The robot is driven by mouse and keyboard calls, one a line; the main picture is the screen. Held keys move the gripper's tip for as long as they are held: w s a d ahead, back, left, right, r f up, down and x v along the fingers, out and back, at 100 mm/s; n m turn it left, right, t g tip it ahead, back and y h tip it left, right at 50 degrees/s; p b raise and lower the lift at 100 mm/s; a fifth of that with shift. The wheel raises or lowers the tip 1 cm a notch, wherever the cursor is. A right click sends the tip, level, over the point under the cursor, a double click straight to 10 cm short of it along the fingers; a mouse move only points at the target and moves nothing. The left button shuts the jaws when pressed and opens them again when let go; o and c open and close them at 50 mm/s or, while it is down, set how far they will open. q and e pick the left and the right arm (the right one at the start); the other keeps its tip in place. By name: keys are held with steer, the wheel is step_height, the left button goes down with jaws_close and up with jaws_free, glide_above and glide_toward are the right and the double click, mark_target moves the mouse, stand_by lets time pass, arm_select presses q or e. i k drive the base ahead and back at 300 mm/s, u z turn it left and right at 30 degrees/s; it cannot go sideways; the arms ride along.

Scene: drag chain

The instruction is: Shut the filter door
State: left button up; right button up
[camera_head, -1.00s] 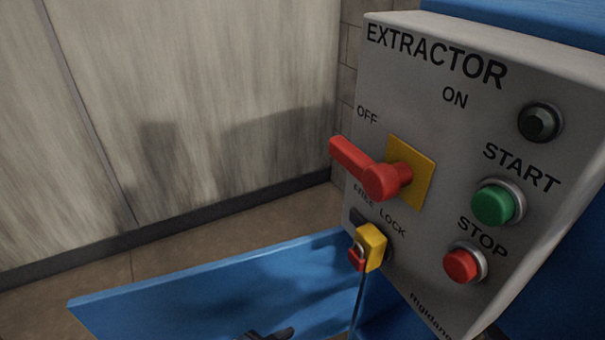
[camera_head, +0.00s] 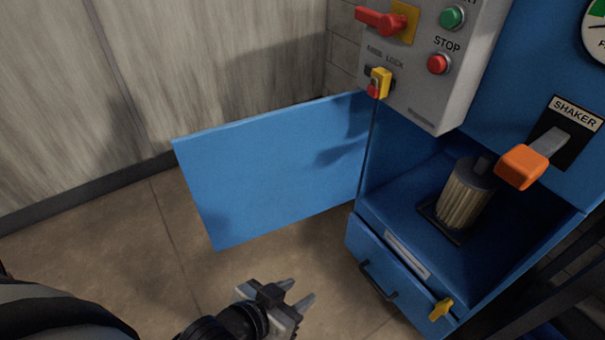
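The filter door (camera_head: 270,165) is a flat blue panel. It stands wide open, swung out to the left from the blue cabinet (camera_head: 375,170), with its hinge side at the cabinet's left edge. Inside the open compartment stands a pleated filter cartridge (camera_head: 461,200). My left gripper (camera_head: 298,293) is low in the picture, below the door and left of the drawer, apart from both. Its two fingers are spread with nothing between them. My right gripper is not in view.
The control box (camera_head: 440,80) with a red switch handle (camera_head: 383,21) and a yellow-and-red latch (camera_head: 379,83) overhangs the opening. An orange-tipped shaker lever (camera_head: 522,166) juts out at right. Below is a drawer (camera_head: 390,265) with a yellow knob (camera_head: 441,309). The floor (camera_head: 150,250) at left is clear.

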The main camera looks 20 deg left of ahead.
mark_target(251, 178)
steer(key=z, duration=3.25)
steer(key=k, duration=2.95)
steer(key=u, duration=1.6)
steer(key=i, duration=0.5)
steer(key=u, duration=0.1)
